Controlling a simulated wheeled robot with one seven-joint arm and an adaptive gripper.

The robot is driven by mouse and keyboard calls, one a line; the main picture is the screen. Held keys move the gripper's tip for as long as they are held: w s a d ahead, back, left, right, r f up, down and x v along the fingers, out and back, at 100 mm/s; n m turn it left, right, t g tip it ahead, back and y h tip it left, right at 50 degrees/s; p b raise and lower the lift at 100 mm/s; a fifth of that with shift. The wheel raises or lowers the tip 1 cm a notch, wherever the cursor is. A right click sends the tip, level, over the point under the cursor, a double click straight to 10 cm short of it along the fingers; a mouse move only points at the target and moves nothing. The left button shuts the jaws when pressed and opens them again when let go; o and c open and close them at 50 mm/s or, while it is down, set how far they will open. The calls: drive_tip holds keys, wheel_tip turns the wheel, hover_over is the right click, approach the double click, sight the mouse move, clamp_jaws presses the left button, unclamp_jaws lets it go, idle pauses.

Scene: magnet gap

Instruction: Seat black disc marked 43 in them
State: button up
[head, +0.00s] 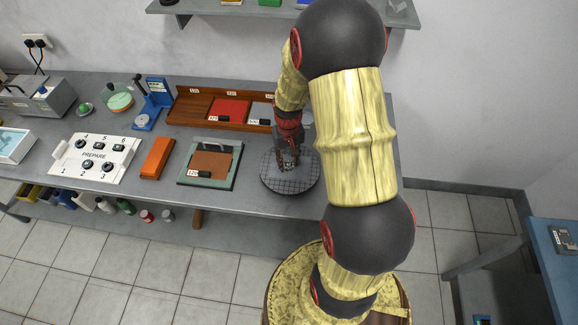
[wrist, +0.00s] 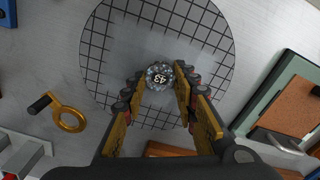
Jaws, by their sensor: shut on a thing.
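My gripper (wrist: 162,78) is shut on a small dark, speckled round disc (wrist: 159,69) with a white label reading 43. Its fingers lie on both sides of the disc. In the head view my gripper (head: 288,162) points down over a grey round plate with a grid (head: 272,184); the disc is too small to make out there. The wrist view shows the disc over the middle of the plate (wrist: 120,50). I cannot tell whether it touches the plate. No magnet gap can be clearly identified.
A gold ring with a black handle (wrist: 70,117) and a grey metal piece (wrist: 22,155) lie left in the wrist view. A green-framed tray (head: 183,178), orange block (head: 157,158), white PREPARE panel (head: 95,157) and wooden rack (head: 190,108) stand nearby. My arm hides the bench's right side.

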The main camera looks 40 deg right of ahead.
drive_tip(key=shift+c, duration=1)
drive_tip(key=shift+r+p, duration=1.8)
drive_tip(key=shift+r, duration=0.7)
